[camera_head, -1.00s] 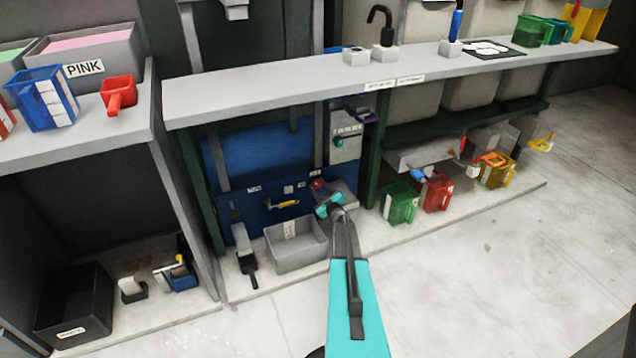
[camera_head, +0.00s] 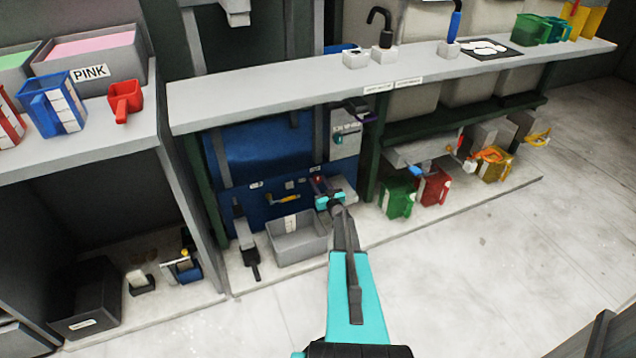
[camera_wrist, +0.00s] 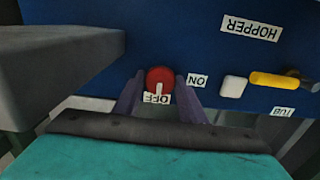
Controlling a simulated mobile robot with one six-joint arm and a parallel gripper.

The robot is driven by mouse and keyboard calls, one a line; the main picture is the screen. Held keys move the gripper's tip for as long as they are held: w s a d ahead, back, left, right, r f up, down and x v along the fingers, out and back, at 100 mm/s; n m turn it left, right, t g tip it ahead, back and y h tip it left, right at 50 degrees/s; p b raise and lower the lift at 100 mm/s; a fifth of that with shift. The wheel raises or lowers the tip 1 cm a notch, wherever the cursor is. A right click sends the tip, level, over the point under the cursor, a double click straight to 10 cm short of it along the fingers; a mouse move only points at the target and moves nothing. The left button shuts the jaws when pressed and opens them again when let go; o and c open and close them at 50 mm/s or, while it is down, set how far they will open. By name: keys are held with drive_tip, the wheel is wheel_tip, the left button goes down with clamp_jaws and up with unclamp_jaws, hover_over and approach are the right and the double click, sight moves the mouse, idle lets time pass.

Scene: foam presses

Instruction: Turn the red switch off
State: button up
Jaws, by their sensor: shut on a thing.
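The red switch (camera_wrist: 159,76) is a round red knob on the blue panel (camera_wrist: 185,40). Its white pointer mark is turned toward the OFF label (camera_wrist: 156,98); the ON label (camera_wrist: 197,80) is to the right in the wrist view. My gripper (camera_wrist: 158,88) has its two purple-grey fingers on either side of the knob and is shut on it. In the head view my gripper (camera_head: 328,200) is at the right part of the blue panel, below the shelf, where the arm and gripper partly hide the switch.
A yellow handle (camera_wrist: 274,80) and a white button (camera_wrist: 233,86) are right of the switch in the wrist view, near the HOPPER label (camera_wrist: 252,28). A grey block (camera_wrist: 65,65) juts out at the left. A grey tub (camera_head: 297,243) stands below the panel.

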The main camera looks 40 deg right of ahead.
drive_tip(key=shift+w, duration=0.1)
drive_tip(key=o, duration=1)
drive_tip(key=shift+f, duration=0.1)
drive_tip(key=shift+s, duration=0.2)
drive_tip(key=shift+p+v, duration=0.6)
drive_tip(key=shift+v, duration=6.2)
drive_tip(key=shift+w+a, duration=0.1)
